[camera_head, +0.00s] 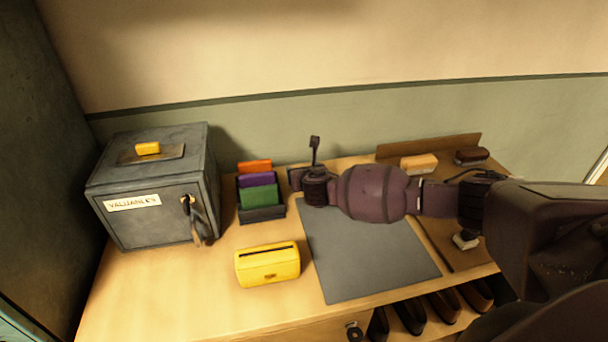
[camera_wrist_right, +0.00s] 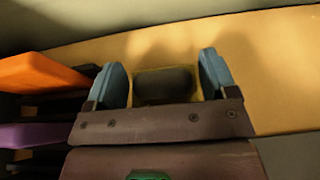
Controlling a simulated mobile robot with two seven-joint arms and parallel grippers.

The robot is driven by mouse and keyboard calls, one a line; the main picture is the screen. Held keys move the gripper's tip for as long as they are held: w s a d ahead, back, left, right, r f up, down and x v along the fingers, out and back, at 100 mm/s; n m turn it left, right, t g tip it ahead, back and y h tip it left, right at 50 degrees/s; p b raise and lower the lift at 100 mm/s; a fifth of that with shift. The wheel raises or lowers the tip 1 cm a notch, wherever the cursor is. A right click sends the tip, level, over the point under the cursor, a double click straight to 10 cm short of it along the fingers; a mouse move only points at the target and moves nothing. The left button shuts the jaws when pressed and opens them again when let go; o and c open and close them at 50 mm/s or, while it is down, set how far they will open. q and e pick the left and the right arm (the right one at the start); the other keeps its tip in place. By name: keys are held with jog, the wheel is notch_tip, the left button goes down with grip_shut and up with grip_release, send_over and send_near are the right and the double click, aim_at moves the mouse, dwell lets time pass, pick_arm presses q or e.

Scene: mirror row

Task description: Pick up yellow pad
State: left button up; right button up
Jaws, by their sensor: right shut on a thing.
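My right gripper (camera_head: 297,178) reaches in from the right over the back of the desk, just right of the file rack. In the right wrist view its two blue fingertips (camera_wrist_right: 163,75) are shut on a small pad (camera_wrist_right: 165,87) with a dark centre and a dull yellow rim, which I take for the yellow pad. The gripper hides this pad in the head view, and I cannot tell whether it touches the desk. My left gripper is not in view.
A grey safe (camera_head: 150,185) with a yellow block (camera_head: 148,148) on top stands left. The rack (camera_head: 262,214) holds orange, purple and green files. A yellow slotted box (camera_head: 268,264) stands in front, beside a grey mat (camera_head: 365,260). Brushes (camera_head: 419,162) lie at the back right.

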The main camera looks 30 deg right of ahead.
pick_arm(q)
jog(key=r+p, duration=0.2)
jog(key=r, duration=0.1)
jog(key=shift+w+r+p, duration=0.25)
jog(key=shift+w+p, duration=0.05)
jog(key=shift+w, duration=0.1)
pick_arm(e)
notch_tip(320, 180, up, 20)
jog(key=shift+f, duration=0.15)
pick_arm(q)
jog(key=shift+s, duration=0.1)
pick_arm(e)
jog(key=o, duration=0.4)
jog(key=shift+c, duration=1.6)
